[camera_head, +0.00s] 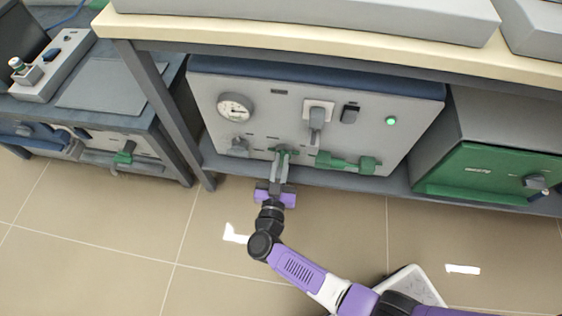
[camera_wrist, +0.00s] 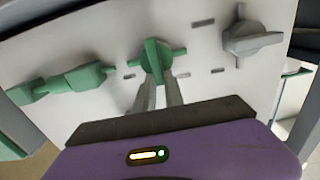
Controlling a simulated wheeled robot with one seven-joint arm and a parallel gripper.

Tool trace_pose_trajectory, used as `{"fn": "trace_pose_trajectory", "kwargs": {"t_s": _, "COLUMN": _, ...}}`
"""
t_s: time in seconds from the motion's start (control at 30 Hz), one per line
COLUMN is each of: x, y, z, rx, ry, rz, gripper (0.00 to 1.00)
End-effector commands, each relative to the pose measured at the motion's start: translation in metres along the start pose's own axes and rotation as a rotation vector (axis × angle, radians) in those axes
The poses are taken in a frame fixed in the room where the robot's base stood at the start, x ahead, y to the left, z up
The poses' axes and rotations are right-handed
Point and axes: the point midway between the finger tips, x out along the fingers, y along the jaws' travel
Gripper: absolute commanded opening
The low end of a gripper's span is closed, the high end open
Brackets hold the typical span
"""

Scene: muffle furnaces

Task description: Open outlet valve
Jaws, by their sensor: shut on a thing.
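A grey-white panel (camera_head: 270,110) under the table carries a gauge, knobs and green fittings. My gripper (camera_head: 281,165) is at its lower edge, shut on a small green valve knob (camera_head: 284,152). In the wrist view the green valve knob (camera_wrist: 155,58) has an upright grip bar and a crosswise piece behind it. The two grey fingers of my gripper (camera_wrist: 160,82) meet the bar's lower end, one on each side. A grey knob (camera_wrist: 248,40) sits beside it, also seen in the head view (camera_head: 238,146). I cannot read which one is marked as outlet.
A green pipe-like fitting (camera_head: 345,163) sits right of the held knob. A round gauge (camera_head: 235,107), a grey lever (camera_head: 317,118) and a lit green button (camera_head: 390,121) are higher up. A table leg (camera_head: 158,110) stands at left. A green-fronted box (camera_head: 480,170) is at right. The floor in front is mostly clear.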

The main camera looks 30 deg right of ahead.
Motion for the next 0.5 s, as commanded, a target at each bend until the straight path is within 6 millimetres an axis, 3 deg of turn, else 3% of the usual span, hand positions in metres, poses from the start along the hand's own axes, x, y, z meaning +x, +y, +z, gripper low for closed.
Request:
{"fn": "trace_pose_trajectory", "kwargs": {"t_s": 0.27, "x": -0.0005, "y": 0.0009, "z": 0.0001, "rx": 0.032, "ry": 0.0, "rz": -0.001, "gripper": 0.0}}
{"fn": "trace_pose_trajectory", "kwargs": {"t_s": 0.5, "x": -0.0002, "y": 0.0048, "z": 0.0002, "rx": 0.16, "ry": 0.0, "rz": 0.0, "gripper": 0.0}}
